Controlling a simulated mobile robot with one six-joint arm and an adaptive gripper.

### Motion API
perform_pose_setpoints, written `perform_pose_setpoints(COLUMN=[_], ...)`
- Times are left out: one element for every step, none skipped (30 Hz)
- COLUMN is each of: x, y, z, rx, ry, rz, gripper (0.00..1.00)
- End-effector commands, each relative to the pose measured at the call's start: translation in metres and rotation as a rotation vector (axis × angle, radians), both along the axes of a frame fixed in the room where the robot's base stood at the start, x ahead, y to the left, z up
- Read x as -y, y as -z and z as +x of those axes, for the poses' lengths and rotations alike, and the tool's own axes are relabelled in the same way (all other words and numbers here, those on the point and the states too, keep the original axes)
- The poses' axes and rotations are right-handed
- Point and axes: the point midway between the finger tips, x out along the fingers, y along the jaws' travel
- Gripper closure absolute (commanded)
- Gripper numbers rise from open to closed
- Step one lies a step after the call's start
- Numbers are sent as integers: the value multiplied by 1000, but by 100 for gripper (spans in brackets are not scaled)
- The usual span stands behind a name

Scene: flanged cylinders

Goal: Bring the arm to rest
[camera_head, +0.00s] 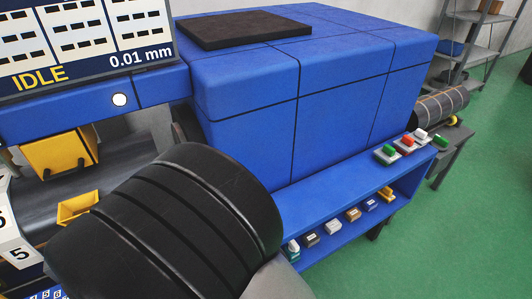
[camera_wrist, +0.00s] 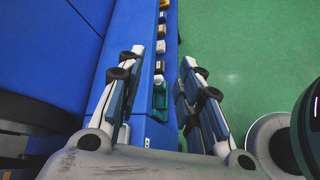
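My gripper (camera_wrist: 162,60) shows in the wrist view. Its two fingers are apart with nothing between them. It points along a blue ledge (camera_wrist: 171,40), and a teal-green small item (camera_wrist: 160,92) shows in the gap beyond the fingers. In the head view a large black ribbed part of my arm fills the lower left, and the gripper is not visible there.
A big blue machine (camera_head: 340,90) fills the middle, with a black mat (camera_head: 240,28) on top. Its ledge bears coloured push buttons (camera_head: 405,145), with several small items (camera_head: 352,214) below. A dark cylinder (camera_head: 443,105) lies at right. Green floor (camera_head: 470,230) is clear.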

Motion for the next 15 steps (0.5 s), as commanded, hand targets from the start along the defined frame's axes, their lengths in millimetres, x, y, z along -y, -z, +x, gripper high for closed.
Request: perform_pose_setpoints(x=[25, 38, 55, 67, 79, 93, 103, 112, 123, 130, 137, 144, 149, 154, 158], y=[-18, -26, -36, -43, -50, -58, -64, -69, -76, -82, -87, -93, -98, -102, -108], z=[1, 0, -4, -8, -12, -18, -23, -28, -36, -42, -48, -56, -62, -67, -75], rx=[2, 1, -1, -2, -1, 2, 5, 8, 17, 23, 31, 44, 58, 69, 90], ry=[116, 182, 268, 331, 393, 474, 533, 590, 665, 720, 773, 840, 888, 935, 994], rz=[71, 111, 166, 208, 252, 310, 357, 404, 467, 518, 568, 637, 690, 741, 816], gripper=[67, 67, 67, 67, 67, 67, 67, 67, 67, 67, 67, 67, 67, 67, 67])
